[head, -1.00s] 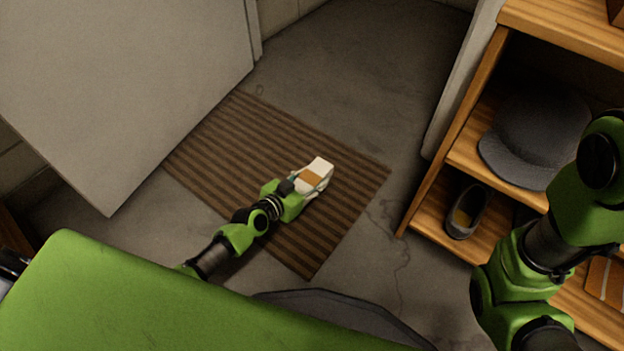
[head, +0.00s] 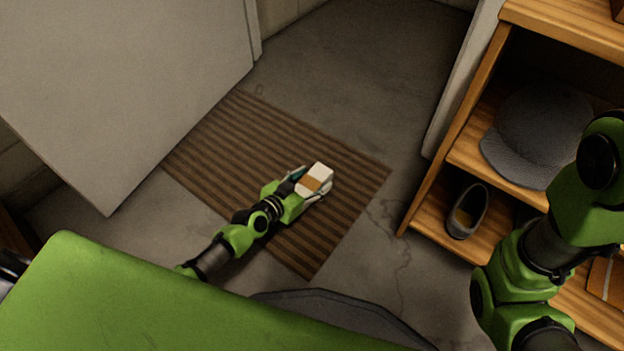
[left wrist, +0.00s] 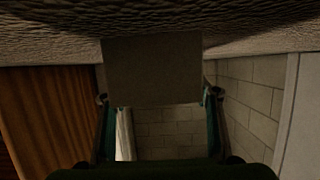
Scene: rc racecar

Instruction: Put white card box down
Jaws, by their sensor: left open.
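The white card box (head: 320,172) with an orange-brown band rests on the brown striped doormat (head: 215,150) in the head view. My left gripper (head: 312,183) is low over the mat, with its fingers spread on both sides of the box. In the left wrist view the box (left wrist: 152,70) is a dark block between the open fingers (left wrist: 158,98), against the mat surface at the top of the picture. Small gaps show beside it there. The gripper of my right arm is out of view.
A wooden shelf unit (head: 462,125) stands at the right, holding a grey cap (head: 538,135) and a shoe (head: 467,211). A large pale panel (head: 125,80), perhaps a door, stands at the left. Bare concrete floor (head: 350,60) lies beyond the mat.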

